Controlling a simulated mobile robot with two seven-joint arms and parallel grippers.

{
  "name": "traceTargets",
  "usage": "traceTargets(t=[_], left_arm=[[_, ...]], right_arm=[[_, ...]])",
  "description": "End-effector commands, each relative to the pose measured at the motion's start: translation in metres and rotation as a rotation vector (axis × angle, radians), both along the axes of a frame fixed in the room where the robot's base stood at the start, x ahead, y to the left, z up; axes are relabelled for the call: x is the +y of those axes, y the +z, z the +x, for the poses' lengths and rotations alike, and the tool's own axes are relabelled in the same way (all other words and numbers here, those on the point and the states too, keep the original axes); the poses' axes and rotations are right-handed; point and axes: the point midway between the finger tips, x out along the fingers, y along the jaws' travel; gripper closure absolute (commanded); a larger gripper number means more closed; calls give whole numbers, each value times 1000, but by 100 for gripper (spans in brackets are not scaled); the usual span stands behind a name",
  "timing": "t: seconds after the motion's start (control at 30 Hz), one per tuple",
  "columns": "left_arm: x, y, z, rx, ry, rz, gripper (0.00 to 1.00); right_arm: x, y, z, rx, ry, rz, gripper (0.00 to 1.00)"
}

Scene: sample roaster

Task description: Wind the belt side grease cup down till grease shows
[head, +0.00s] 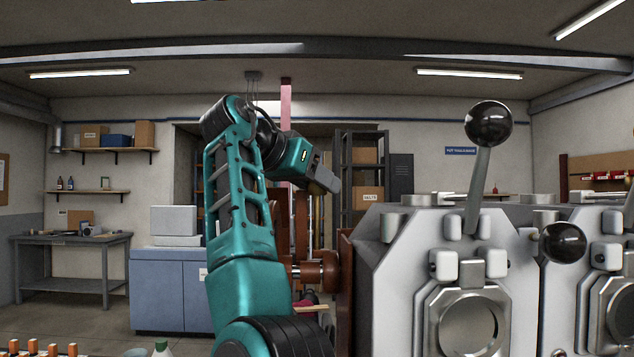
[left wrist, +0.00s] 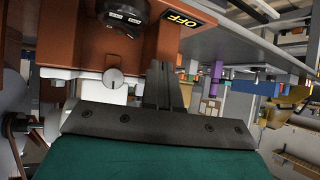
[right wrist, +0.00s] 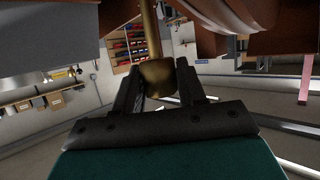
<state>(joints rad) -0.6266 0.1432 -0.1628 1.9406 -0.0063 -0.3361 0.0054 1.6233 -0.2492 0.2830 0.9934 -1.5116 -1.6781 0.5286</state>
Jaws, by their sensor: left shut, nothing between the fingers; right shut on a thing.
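In the right wrist view a brass grease cup (right wrist: 158,76) with a brass stem running up from it sits between the fingers of my right gripper (right wrist: 160,90). The fingers are shut on the cup. No grease can be made out on it. My left gripper (left wrist: 166,85) shows only in the left wrist view, shut and empty, in front of an orange-brown housing (left wrist: 80,45) with an OFF label (left wrist: 182,18).
Grey roaster fronts (head: 400,240) with black ball levers (head: 489,124) fill the right. A reddish-brown frame (head: 345,270) stands close to my right arm. A blue cabinet (head: 170,290) and a workbench (head: 70,240) stand at the back left, with open floor before them.

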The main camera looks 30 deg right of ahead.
Motion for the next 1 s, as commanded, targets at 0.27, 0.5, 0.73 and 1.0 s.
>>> traceTargets(t=[0.27,0.5,0.73,1.0], left_arm=[[0,0,-1,1,0,0,100],[0,0,-1,1,0,0,100],[0,0,0,1,0,0,100],[0,0,0,1,0,0,100]], right_arm=[[0,0,0,0,-7,0,90],[0,0,0,-1,-6,1,49],[0,0,0,0,-4,1,39],[12,6,-3,-1,-3,0,39]])
